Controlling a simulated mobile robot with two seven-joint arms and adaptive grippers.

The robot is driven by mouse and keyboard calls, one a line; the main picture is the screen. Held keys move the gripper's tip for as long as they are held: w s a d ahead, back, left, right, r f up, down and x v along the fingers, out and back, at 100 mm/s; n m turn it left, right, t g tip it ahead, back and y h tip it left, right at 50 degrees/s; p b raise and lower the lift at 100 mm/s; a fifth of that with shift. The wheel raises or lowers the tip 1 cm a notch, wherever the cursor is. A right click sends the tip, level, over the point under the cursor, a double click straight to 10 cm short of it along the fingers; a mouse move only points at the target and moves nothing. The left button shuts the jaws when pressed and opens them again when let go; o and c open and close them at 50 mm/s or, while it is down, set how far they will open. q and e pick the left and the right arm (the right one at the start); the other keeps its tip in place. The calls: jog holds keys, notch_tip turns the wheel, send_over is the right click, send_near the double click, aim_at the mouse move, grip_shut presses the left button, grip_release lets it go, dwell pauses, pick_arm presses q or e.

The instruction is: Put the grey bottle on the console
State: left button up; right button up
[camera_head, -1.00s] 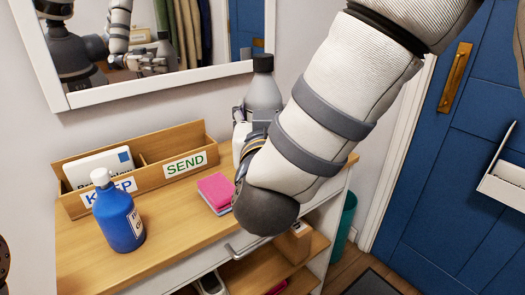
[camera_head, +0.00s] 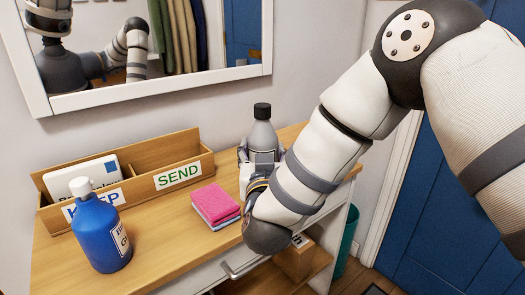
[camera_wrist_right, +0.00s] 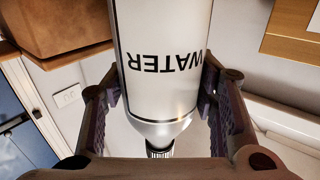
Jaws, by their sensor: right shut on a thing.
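The grey bottle (camera_head: 263,136) with a black cap is upright in the head view, at the right end of the wooden console (camera_head: 175,238). My right gripper (camera_head: 260,158) is shut around its body. The gripper and arm hide its base, so I cannot tell whether it touches the console top. In the right wrist view the bottle (camera_wrist_right: 165,60) stands between the two fingers (camera_wrist_right: 160,100), its label reading WATER upside down, cap toward the bottom of the picture. My left gripper is not in view.
A blue bottle (camera_head: 101,234) stands at the front left of the console. A wooden organiser (camera_head: 150,160) marked KEEP and SEND is at the back. Pink cloths (camera_head: 214,203) lie left of my gripper. A mirror (camera_head: 130,60) hangs behind. The front middle of the top is clear.

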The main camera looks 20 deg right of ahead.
jog(key=o, duration=1.5)
jog(key=shift+f, duration=0.1)
jog(key=shift+o, duration=0.2)
jog(key=shift+s+r, duration=0.1)
jog(key=shift+r, duration=0.2)
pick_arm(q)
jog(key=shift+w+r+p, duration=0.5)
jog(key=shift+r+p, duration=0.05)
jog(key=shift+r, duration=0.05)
pick_arm(e)
jog(key=v, duration=1.2)
jog(key=shift+f, duration=0.1)
